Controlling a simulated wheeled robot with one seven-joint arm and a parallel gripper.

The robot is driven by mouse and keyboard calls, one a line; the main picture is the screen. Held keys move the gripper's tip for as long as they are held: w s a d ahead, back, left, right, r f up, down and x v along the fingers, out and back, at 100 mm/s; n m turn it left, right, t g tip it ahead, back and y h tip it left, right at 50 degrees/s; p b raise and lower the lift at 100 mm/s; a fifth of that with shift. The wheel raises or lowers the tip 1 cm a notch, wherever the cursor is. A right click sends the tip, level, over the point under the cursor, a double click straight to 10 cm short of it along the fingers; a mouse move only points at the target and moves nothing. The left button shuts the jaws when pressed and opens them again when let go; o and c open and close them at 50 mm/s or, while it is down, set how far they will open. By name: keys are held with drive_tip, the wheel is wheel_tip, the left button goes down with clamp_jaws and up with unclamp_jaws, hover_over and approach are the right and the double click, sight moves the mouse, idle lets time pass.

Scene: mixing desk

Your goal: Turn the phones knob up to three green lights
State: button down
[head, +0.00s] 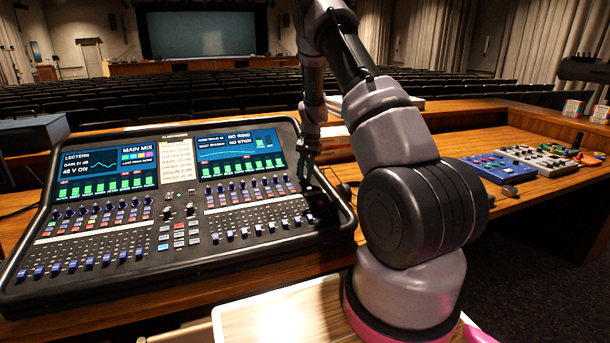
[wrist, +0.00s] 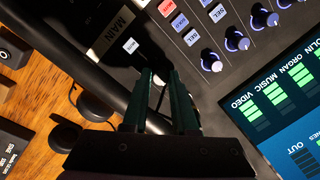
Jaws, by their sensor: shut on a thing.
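The mixing desk (head: 120,262) is a black, sloped console with lit screens, knobs and faders. My gripper (head: 306,180) is at its right end, low over the panel beside the right screen. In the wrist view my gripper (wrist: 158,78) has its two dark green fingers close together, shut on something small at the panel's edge. I take it for the phones knob, but the fingers hide it and I cannot read its label. I cannot make out the green lights beside it. A label strip reading MAIN (wrist: 118,28) lies just beyond the fingertips.
Blue-capped knobs (wrist: 237,41) and the right screen (head: 240,147) with green level bars are close to my gripper. Black rounded items (wrist: 65,134) lie on the wooden desk beside the console. A blue box (head: 497,168) and other small devices stand farther right.

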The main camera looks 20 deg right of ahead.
drive_tip(key=shift+m, duration=0.6)
drive_tip(key=c, duration=0.7)
unclamp_jaws()
wheel_tip(320, 180, up, 11)
drive_tip(key=d, duration=0.1)
drive_tip(key=shift+s+f, duration=0.15)
drive_tip(key=shift+s, duration=0.3)
drive_tip(key=shift+d, duration=0.1)
